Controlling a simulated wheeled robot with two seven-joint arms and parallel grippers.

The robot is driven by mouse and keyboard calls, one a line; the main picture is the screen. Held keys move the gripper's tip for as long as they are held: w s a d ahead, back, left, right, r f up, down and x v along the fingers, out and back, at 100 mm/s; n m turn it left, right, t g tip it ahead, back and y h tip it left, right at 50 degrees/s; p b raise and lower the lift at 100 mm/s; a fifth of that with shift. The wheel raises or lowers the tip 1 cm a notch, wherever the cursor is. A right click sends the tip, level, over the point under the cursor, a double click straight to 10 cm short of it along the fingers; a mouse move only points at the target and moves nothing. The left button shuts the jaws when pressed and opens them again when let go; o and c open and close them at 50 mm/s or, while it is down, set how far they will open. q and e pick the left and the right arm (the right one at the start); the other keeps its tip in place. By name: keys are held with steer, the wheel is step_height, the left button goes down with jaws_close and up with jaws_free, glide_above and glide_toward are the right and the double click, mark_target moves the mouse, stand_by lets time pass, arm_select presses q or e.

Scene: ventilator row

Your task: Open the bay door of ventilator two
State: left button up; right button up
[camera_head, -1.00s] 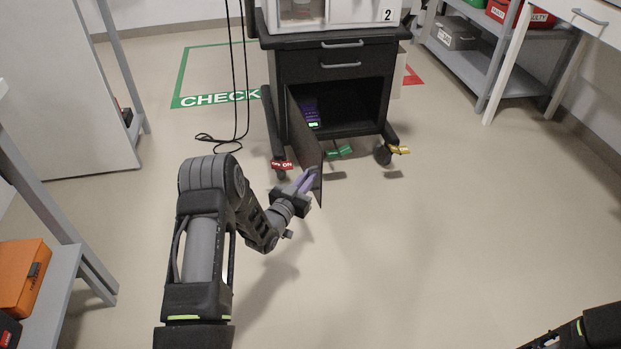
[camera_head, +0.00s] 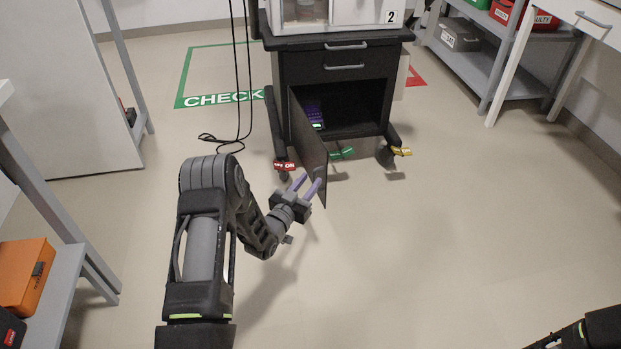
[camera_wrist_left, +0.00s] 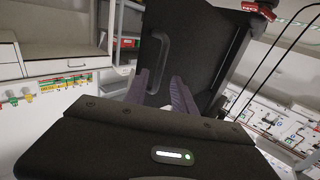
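Ventilator two (camera_head: 345,12), white with a "2" label, stands on a dark cart (camera_head: 300,68). The bay door (camera_head: 309,150), a dark panel hinged at the bay's left side, stands wide open towards me. It also shows in the left wrist view (camera_wrist_left: 195,50), with its grey handle (camera_wrist_left: 155,62). My left gripper (camera_head: 306,186) is at the door's near end; in the wrist view its purple fingers (camera_wrist_left: 160,95) are spread on either side of the handle's lower end. Contact cannot be told. The bay (camera_head: 352,108) holds a purple-lit item (camera_head: 314,112). My right gripper is out of view.
Red, green and yellow tags (camera_head: 342,154) are at the cart's base. Black cables (camera_head: 238,90) hang to its left. Shelves stand left and right; an orange case (camera_head: 22,275) is on the left one. The floor (camera_head: 430,240) in front and right is clear.

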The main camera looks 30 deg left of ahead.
arm_select(q)
steer(key=s, duration=0.6)
steer(key=shift+a+p, duration=0.2)
steer(key=shift+p, duration=0.2)
